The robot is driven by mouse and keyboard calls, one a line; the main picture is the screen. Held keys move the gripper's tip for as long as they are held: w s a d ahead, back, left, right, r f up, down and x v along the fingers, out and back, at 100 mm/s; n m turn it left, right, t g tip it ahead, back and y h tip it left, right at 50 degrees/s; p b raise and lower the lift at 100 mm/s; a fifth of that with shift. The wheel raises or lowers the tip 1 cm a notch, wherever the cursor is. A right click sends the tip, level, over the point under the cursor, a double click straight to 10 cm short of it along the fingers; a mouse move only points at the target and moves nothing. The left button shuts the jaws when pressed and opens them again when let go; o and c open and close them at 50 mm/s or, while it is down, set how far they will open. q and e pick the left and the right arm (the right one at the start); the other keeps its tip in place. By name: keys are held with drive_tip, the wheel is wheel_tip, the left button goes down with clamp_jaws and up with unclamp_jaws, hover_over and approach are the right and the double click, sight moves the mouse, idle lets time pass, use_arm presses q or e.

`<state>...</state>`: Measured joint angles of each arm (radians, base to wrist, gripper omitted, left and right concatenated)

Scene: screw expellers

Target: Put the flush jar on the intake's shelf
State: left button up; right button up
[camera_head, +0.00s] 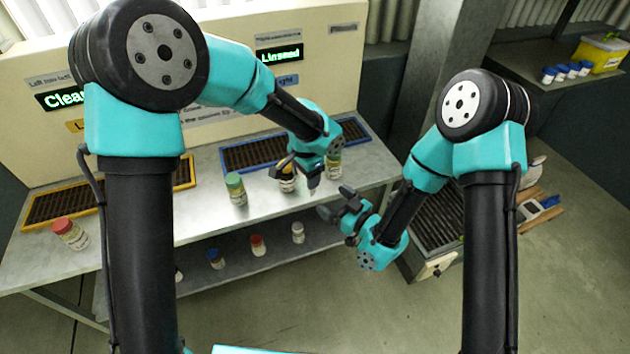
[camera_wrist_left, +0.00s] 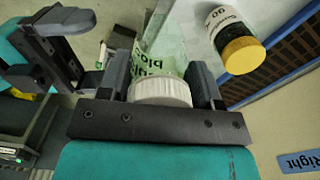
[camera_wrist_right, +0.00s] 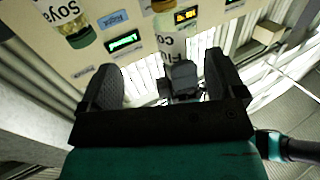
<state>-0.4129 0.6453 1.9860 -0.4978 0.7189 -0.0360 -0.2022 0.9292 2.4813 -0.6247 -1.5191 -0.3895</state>
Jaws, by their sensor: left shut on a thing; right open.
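The flush jar has a white cap and a pale label, partly readable, in the left wrist view (camera_wrist_left: 162,92). My left gripper (camera_wrist_left: 165,85) is shut on it near the cap. In the head view my left gripper (camera_head: 312,172) is over the front of the upper shelf (camera_head: 205,222), and it largely hides the jar. The right wrist view shows the jar's label (camera_wrist_right: 168,38) beyond my right gripper (camera_wrist_right: 160,75). My right gripper (camera_head: 337,203) is open and empty, just right of the left one, off the shelf's front edge.
A red-capped jar (camera_head: 70,234) stands at far left. Several jars are on the lower shelf (camera_head: 325,243). A blue-framed grate (camera_head: 262,152) lies behind, below the lit panel (camera_head: 225,60).

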sight(298, 176)
use_arm(q)
drive_tip(key=shift+n, duration=0.9)
drive_tip(key=a+r, duration=0.1)
drive_tip(key=s+a+r, duration=0.1)
drive_tip(key=r, duration=0.1)
drive_tip(key=shift+s+r, duration=0.2)
drive_tip(key=shift+r, duration=0.05)
use_arm(e)
wheel_tip(298, 176, up, 7)
drive_tip(key=s+d+n+g+y, duration=0.1)
drive_tip(key=s+n+g+y, duration=0.1)
drive_tip(key=n+g, duration=0.1)
drive_tip(key=shift+d+f+g+y, duration=0.2)
drive_tip(key=shift+d+g+y, duration=0.15)
drive_tip(key=shift+g, duration=0.45)
